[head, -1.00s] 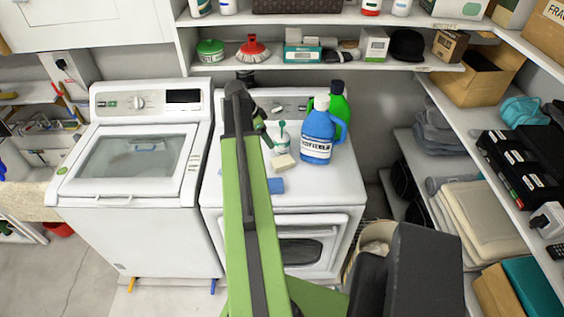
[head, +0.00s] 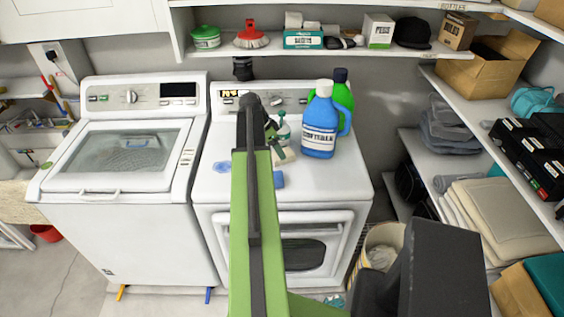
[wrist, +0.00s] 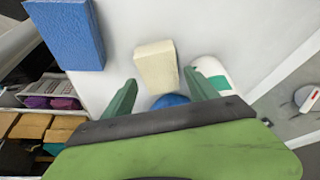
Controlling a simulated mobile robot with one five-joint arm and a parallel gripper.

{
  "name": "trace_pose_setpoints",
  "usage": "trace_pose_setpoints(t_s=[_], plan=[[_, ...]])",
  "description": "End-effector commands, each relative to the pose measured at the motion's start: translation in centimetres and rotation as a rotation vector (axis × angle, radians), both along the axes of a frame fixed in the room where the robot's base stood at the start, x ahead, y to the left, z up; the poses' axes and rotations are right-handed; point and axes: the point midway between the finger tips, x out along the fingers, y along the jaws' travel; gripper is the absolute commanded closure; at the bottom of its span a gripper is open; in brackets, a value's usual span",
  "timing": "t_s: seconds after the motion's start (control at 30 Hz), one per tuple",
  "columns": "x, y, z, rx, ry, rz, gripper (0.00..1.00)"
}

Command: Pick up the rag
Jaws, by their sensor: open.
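A crumpled pale blue patch (head: 222,168) lies on the left of the dryer top; it looks like cloth and may be the rag, but I cannot tell for certain. My gripper (head: 276,142) is over the dryer top, to the right of that patch, partly hidden by my arm. In the wrist view my gripper (wrist: 160,78) is open, with nothing held between its fingers. A cream block (wrist: 156,66) shows just beyond the fingertips, and a blue block (wrist: 70,32) lies to its left. The pale blue patch is not clear in the wrist view.
A blue jug (head: 320,125) and a green jug (head: 342,97) stand at the right of the dryer top. A loaded shelf (head: 370,53) runs above. The dryer's front left top is clear.

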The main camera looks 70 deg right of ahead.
Motion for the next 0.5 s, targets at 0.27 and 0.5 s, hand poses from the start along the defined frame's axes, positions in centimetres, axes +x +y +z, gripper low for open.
trace_pose_setpoints(t_s=[0.27,0.5], plan=[[-1.1,-0.8,-4.3,0.0,0.0,-0.001,0.33],[-1.1,-0.8,-3.9,0.0,0.0,0.0,0.39]])
